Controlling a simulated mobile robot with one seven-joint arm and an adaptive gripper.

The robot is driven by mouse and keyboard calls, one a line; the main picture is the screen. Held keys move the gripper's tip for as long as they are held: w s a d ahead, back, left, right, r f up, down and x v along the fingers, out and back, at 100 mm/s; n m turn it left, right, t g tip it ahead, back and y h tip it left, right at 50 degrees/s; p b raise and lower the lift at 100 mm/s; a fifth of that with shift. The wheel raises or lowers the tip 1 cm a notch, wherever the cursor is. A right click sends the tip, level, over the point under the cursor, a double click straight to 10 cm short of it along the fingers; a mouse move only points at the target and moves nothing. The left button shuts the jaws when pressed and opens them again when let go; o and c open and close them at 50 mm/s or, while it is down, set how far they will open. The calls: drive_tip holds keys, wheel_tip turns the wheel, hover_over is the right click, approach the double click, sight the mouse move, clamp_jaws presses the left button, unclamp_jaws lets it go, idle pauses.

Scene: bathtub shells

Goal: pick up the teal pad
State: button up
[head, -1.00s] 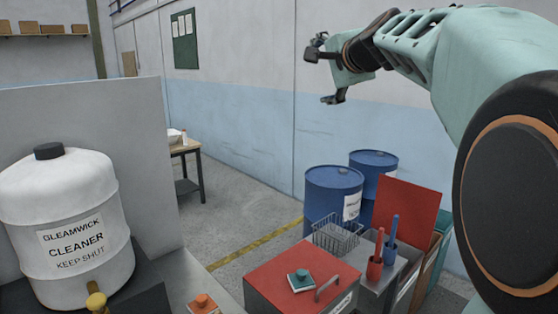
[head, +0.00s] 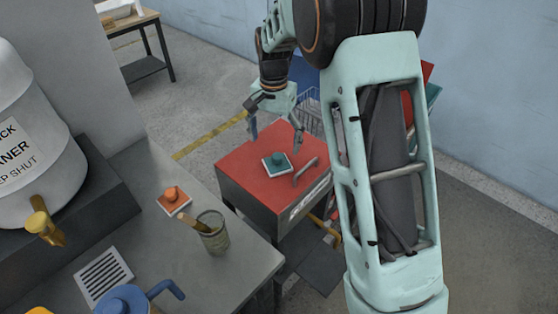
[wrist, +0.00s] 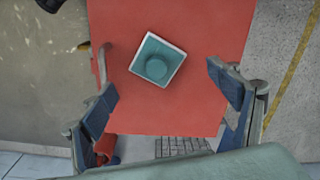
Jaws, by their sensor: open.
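The teal pad (head: 277,164) is a square with a pale edge and a round teal knob on top. It lies on the red top of a grey cabinet (head: 245,162). In the wrist view the pad (wrist: 157,62) sits ahead of and between my fingers, rotated slightly. My gripper (head: 275,134) is open and empty, pointing down above the red top and a little behind the pad. In the wrist view my gripper (wrist: 168,100) has its two blue-padded fingers wide apart, and nothing touches the pad.
A handle (head: 306,172) stands on the red top beside the pad. A wire basket (head: 312,108) is behind, partly hidden by my arm. On the grey counter (head: 150,215) are an orange pad (head: 173,200), a jar (head: 212,232) and a blue jug (head: 125,300).

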sight(278, 155)
drive_tip(key=f, duration=0.4)
drive_tip(key=d+f, duration=0.1)
drive_tip(key=f, duration=0.1)
drive_tip(key=shift+w+f+p, duration=0.2)
drive_tip(key=shift+p, duration=0.15)
drive_tip(key=shift+c, duration=0.3)
drive_tip(key=shift+s+f, duration=0.1)
drive_tip(key=shift+s, duration=0.05)
clamp_jaws()
